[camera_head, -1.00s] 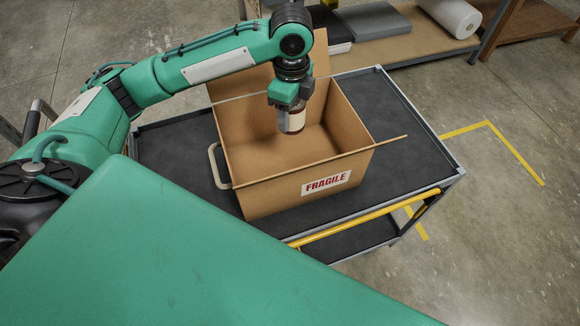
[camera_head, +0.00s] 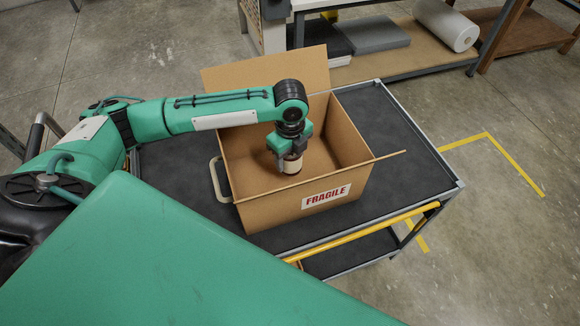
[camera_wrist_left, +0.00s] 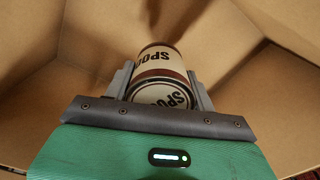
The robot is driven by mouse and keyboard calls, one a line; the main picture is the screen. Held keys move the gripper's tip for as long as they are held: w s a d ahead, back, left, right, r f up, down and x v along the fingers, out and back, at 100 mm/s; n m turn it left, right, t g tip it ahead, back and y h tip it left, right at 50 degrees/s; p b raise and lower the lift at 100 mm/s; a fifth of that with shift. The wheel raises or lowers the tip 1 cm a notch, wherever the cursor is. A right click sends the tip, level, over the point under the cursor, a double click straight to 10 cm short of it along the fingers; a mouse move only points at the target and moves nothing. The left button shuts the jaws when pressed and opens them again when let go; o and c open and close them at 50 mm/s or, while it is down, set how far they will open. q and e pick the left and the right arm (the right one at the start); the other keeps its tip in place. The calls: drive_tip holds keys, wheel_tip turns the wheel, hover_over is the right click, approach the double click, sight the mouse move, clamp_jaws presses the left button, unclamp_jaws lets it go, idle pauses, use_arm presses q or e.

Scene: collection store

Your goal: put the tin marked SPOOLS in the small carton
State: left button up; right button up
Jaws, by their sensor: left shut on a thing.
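The tin marked SPOOLS (camera_wrist_left: 160,72) is cream with brown bands, and its lettering partly shows in the left wrist view. My left gripper (camera_head: 290,158) is shut on it, with one finger on each side. In the head view the tin (camera_head: 291,166) hangs upright below the gripper, inside the open carton (camera_head: 262,213). I cannot tell whether the tin touches the carton's floor. The carton is brown cardboard with a FRAGILE label on its front and its flaps spread open. My right gripper is not in view.
The carton stands on a dark-topped cart (camera_head: 405,140) with a yellow handle (camera_head: 365,231). A pale loop handle (camera_head: 219,180) is at the carton's left side. Behind is a low shelf with a grey slab (camera_head: 372,33) and a white roll (camera_head: 446,24). Bare cart top lies right of the carton.

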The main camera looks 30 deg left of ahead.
sight(290, 168)
use_arm(q)
drive_tip(key=shift+f+p, duration=0.35)
drive_tip(key=shift+f, duration=2.75)
drive_tip(key=o, duration=1.2)
drive_tip(key=shift+f, duration=0.1)
drive_tip(key=shift+r, duration=0.35)
wheel_tip(290, 168, up, 11)
drive_tip(key=shift+f+b, duration=0.2)
drive_tip(key=shift+b, duration=0.85)
drive_tip(key=shift+r, duration=0.5)
